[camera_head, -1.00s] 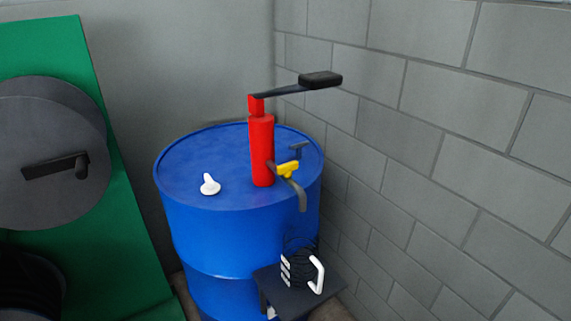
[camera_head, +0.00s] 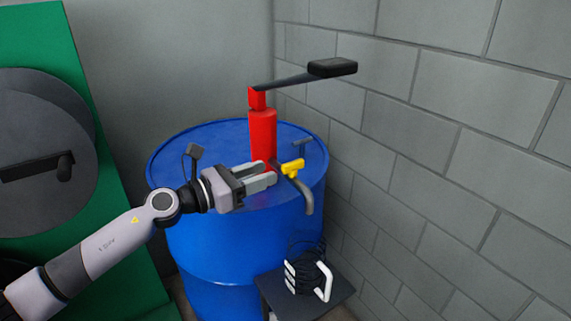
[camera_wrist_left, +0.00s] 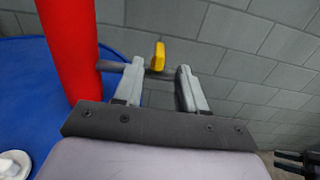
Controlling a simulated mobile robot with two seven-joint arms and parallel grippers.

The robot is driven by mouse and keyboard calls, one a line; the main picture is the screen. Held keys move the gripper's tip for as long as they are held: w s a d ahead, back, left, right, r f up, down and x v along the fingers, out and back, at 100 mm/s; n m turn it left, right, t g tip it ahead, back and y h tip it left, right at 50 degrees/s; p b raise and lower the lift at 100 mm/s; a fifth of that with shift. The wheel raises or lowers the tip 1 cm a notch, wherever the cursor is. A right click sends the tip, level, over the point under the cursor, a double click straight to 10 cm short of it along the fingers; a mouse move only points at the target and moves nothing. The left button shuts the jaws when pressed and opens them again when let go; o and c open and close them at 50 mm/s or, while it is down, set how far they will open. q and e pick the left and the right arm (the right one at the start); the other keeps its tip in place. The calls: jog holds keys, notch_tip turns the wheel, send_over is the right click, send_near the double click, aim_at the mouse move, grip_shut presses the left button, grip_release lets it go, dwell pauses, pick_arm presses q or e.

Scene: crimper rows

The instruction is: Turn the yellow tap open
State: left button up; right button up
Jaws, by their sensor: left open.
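The yellow tap (camera_head: 292,166) sits on the side spout of a red hand pump (camera_head: 262,132) on top of a blue drum (camera_head: 190,225). My left gripper (camera_head: 270,173) is just left of the tap, its fingers pointing at it. In the left wrist view the yellow tap (camera_wrist_left: 159,56) stands upright beyond the two fingertips, between them in the picture. The left gripper (camera_wrist_left: 160,75) is open, with nothing between its fingers. I cannot tell whether a finger touches the pump or spout. My right gripper is not in the head view.
The pump's black crank handle (camera_head: 332,68) reaches out to the right above the tap. A grey block wall (camera_head: 430,130) stands close on the right. A small dark stand (camera_head: 338,291) with a white-handled coil is below. A green panel (camera_head: 100,235) is at left.

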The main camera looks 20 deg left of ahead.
aim_at(282, 166)
pick_arm(q)
jog(key=shift+p+x, duration=0.55)
jog(key=shift+x, duration=2.95)
grip_shut()
